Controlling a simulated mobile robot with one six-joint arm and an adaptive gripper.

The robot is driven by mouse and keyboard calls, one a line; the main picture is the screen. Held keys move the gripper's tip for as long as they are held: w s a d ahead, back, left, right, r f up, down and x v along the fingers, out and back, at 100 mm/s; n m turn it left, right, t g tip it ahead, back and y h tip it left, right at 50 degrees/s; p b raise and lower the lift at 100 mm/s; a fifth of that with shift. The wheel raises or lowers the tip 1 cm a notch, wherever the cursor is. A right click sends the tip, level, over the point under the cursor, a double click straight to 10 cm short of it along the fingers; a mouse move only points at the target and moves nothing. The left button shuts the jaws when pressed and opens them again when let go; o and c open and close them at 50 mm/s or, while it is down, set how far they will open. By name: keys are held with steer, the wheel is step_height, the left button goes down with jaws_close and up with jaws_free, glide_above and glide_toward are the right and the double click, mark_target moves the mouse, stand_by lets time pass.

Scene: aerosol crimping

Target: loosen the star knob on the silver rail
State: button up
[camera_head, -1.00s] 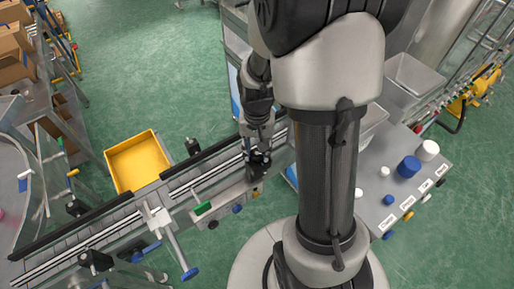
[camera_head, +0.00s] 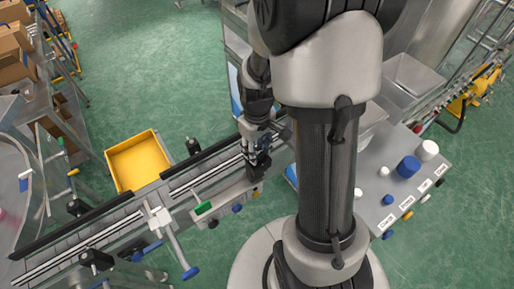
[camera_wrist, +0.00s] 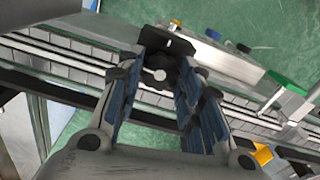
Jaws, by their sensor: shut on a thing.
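The black star knob (camera_wrist: 160,68), with a bright round centre, sits between my gripper's fingertips in the wrist view. My gripper (camera_wrist: 160,80) has blue-padded fingers to the left and right of the knob and is shut on it. The silver rail (camera_wrist: 52,58) runs from upper left to lower right behind the fingers. In the head view my gripper (camera_head: 258,165) points down at the conveyor rail (camera_head: 210,180). The knob is hidden there by the gripper. In the wrist view the fingers cover parts of the knob's sides.
A grey box with a green part (camera_head: 203,208) stands along the conveyor's near side. A yellow bin (camera_head: 138,162) lies beyond the conveyor. A clamp with a blue-ended handle (camera_head: 190,273) is to the left. Another black knob (camera_head: 193,146) stands on the far side. A control panel is at right.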

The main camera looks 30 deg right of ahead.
steer(key=shift+n, duration=0.3)
stand_by(0.4)
steer(key=o, duration=1.1)
steer(key=shift+r, duration=0.1)
step_height(320, 180, up, 12)
steer(key=shift+f, duration=0.1)
steer(key=s+a+m+t+b, duration=0.1)
steer(key=s+a+b, duration=0.1)
steer(key=s+a, duration=0.1)
steer(key=s+a+r+t+b, duration=0.1)
steer(key=s+a+t+b, duration=0.1)
steer(key=s+a, duration=0.2)
steer(key=s+a+r+m+t+b, duration=0.1)
steer(key=s+a+b, duration=0.2)
steer(key=s, duration=0.3)
steer(key=shift+s+a+r+m+t, duration=0.15)
steer(key=shift+a+r+m+t, duration=0.15)
steer(key=shift+a, duration=0.1)
